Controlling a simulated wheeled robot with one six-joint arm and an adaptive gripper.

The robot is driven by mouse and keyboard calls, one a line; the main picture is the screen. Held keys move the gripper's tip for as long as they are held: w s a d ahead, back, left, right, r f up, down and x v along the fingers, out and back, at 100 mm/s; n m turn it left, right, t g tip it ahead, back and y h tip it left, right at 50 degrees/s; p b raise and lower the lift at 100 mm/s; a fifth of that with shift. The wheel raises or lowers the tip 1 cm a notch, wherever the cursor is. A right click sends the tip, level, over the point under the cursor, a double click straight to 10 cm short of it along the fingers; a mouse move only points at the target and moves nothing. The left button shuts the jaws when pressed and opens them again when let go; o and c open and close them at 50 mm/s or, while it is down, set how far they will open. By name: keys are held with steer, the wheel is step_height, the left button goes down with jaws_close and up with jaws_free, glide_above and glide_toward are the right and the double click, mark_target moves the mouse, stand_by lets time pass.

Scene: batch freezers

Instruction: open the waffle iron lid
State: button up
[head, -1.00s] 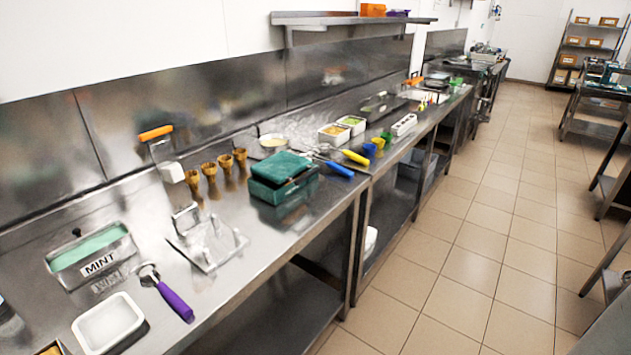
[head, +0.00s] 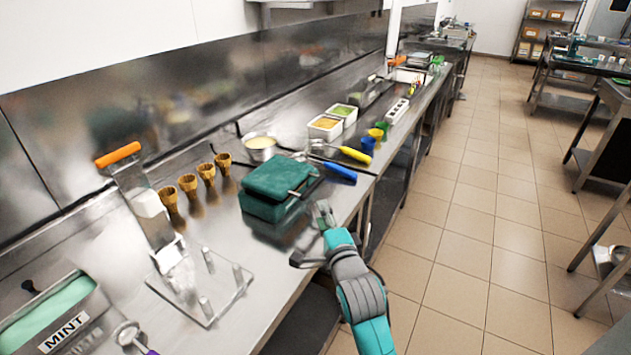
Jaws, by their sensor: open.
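The waffle iron (head: 268,207) is a dark green box on the steel counter, near its front edge. Its lid (head: 280,178) appears shut or nearly shut on the base. A thin metal handle (head: 299,192) sticks out from its front right side. My gripper (head: 322,208) is open and empty at the counter's front edge, to the right of and in front of the waffle iron. It looks apart from the handle, though the exact gap is hard to judge.
Several waffle cones (head: 188,183) stand left of the iron. A clear stand (head: 205,288) and a mint tub (head: 50,315) are nearer. Blue-handled (head: 340,172) and yellow-handled (head: 356,155) tools lie to the right. The tiled floor (head: 450,260) is clear.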

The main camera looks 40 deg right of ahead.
mark_target(314, 190)
steer(key=x, duration=1.1)
steer(key=shift+w+d+r, duration=0.1)
steer(key=shift+d+r, duration=0.1)
steer(key=shift+d, duration=0.1)
jaws_close()
